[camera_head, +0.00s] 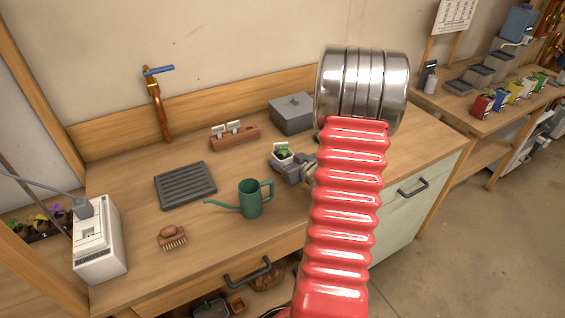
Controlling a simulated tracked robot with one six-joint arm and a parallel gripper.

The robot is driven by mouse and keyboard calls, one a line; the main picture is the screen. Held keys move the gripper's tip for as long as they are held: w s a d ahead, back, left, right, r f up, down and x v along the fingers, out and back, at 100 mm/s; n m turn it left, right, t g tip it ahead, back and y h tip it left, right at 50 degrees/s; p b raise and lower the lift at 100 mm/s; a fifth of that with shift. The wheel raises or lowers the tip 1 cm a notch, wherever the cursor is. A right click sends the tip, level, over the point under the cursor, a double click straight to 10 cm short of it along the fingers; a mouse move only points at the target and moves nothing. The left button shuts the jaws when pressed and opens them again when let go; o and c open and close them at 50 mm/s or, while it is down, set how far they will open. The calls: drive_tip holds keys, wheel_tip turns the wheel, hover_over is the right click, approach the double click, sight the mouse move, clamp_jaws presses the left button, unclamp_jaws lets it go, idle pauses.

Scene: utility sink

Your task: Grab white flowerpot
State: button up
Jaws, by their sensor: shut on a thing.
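The white flowerpot (279,158) holds a small green plant and is on or just above the wooden counter, right of the middle; I cannot tell whether its base touches the wood. My gripper (285,166) is at the pot's near side, dark grey fingers shut on it. The lower part of the pot is hidden by the fingers. My red ribbed arm with its silver joint crosses the view and hides the counter to the right of the gripper.
A green watering can (250,199) stands close to the left of my gripper. A grey lidded box (291,114) and a wooden holder (235,137) are behind. A dark slatted tray (185,185), a brush (172,237) and a white appliance (99,245) are left. Bare counter lies between them.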

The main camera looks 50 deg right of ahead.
sight(283, 156)
drive_tip(key=shift+c, duration=0.4)
drive_tip(key=shift+r, duration=5.05)
